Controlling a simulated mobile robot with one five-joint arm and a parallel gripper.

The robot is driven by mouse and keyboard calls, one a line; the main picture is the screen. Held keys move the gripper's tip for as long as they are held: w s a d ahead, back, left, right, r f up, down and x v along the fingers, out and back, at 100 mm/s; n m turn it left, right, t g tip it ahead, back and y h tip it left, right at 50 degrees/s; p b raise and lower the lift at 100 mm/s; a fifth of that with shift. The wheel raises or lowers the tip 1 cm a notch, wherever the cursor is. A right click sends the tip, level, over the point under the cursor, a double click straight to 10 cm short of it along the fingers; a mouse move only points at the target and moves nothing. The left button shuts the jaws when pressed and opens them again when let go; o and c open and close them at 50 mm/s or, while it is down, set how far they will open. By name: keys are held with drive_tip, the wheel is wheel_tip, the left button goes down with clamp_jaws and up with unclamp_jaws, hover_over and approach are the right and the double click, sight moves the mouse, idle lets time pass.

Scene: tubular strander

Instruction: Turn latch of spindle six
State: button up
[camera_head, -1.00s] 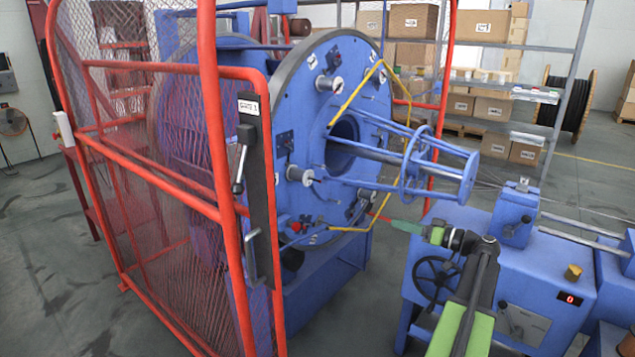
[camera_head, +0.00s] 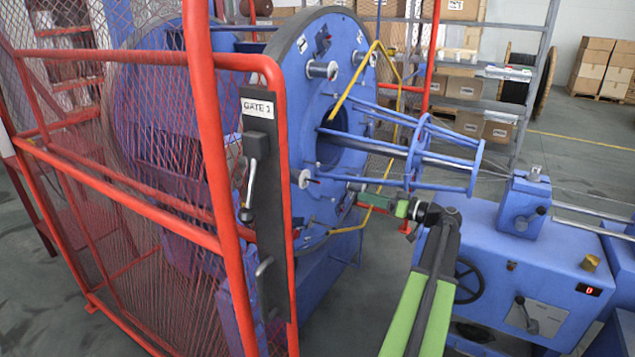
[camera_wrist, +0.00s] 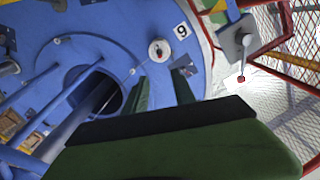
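The spindle latch (camera_wrist: 160,50), a round silver hub with a small dark and red centre, sits on the blue disc (camera_wrist: 110,30) beside a white label (camera_wrist: 181,31) reading 6 or 9, depending on which way up it is. In the wrist view my gripper (camera_wrist: 162,84) has its two green fingers apart, pointing at the disc just below this hub, with nothing between them. In the head view my gripper (camera_head: 362,198) reaches left to the disc's lower right, close by a silver hub (camera_head: 356,187) it partly overlaps. Contact cannot be told.
A red mesh gate (camera_head: 262,108) labelled GATE 1 stands in front of the disc at left. A blue cage of rods (camera_head: 420,160) and a yellow bent bar (camera_head: 340,110) lie near my arm. A blue machine cabinet (camera_head: 550,250) stands at right.

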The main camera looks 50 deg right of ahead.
sight(313, 181)
drive_tip(key=x, duration=1.7)
drive_tip(key=shift+w, duration=0.15)
drive_tip(key=shift+c, duration=0.2)
